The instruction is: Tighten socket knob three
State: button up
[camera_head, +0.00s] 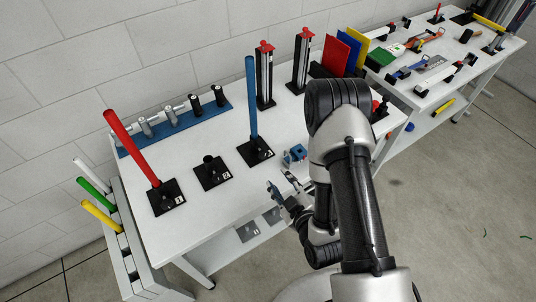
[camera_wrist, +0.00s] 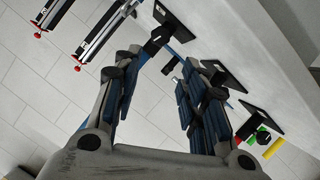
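Socket three (camera_head: 263,154) is a black base plate marked 3 on the white table, with a blue rod (camera_head: 251,95) standing upright in it. Its knob is too small to make out in the head view. My gripper (camera_head: 284,183) is in front and to the right of socket three, near the table's front edge, apart from it. In the wrist view my gripper (camera_wrist: 157,64) has its fingers spread with nothing between them. A black socket plate (camera_wrist: 176,20) lies beyond the fingertips there; the left finger hides part of what is in front of it.
Socket one (camera_head: 170,205) holds a tilted red rod (camera_head: 131,148); socket two (camera_head: 211,179) is empty. Two red-topped posts (camera_head: 265,80) (camera_head: 301,62) stand behind. A blue rack (camera_head: 170,130) lies along the back.

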jog(key=b+x, duration=0.3)
jog(key=shift+s+f, duration=0.1)
jog(key=shift+f, duration=0.1)
jog(key=b, duration=0.9)
send_near(264, 155)
jog(key=shift+w+a+f, duration=0.4)
jog(key=shift+w+f, duration=0.25)
jog(key=shift+w, duration=0.25)
jog(key=b+x, duration=0.1)
jog(key=x, duration=0.7)
jog(key=shift+w+b, duration=0.3)
jog(key=shift+b, duration=0.05)
jog(key=shift+c, duration=0.4)
jog(key=c, duration=0.7)
